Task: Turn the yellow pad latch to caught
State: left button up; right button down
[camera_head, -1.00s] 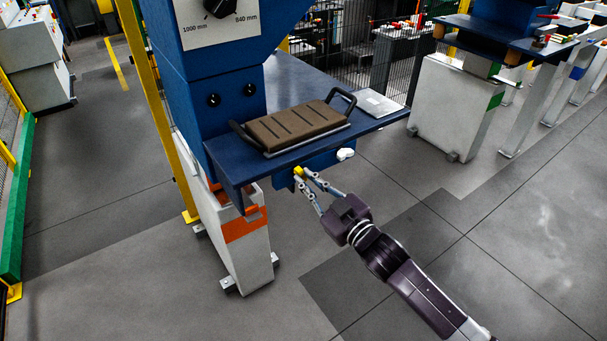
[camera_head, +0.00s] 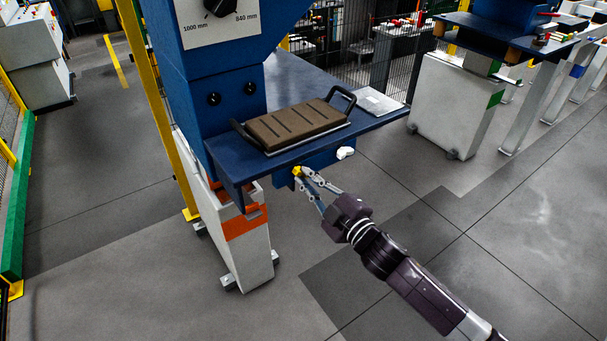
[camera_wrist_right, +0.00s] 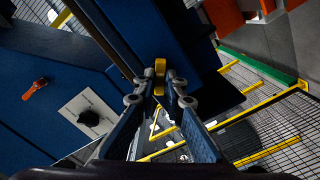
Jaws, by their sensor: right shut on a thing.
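The yellow pad latch (camera_head: 297,171) is a small yellow piece on the front face of the blue machine, just under the table edge. In the right wrist view the yellow latch (camera_wrist_right: 160,68) shows upright between the fingertips. My right gripper (camera_head: 303,177) is shut on it; its fingertips (camera_wrist_right: 160,95) press on the latch from both sides. The lower part of the latch is partly hidden by the fingers. My left gripper is not in view.
A brown ribbed pad (camera_head: 298,124) with black handles lies on the blue table (camera_head: 375,125), beside a grey plate (camera_head: 378,101). A white knob (camera_head: 345,153) sticks out right of the latch. A white and orange leg (camera_head: 240,245) stands at left. Floor in front is clear.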

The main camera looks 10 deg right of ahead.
jog(key=n, duration=0.3)
jog(key=shift+n, duration=0.3)
jog(key=n, duration=0.4)
jog(key=c, duration=1.9)
grip_release()
jog(key=shift+v, duration=3.55)
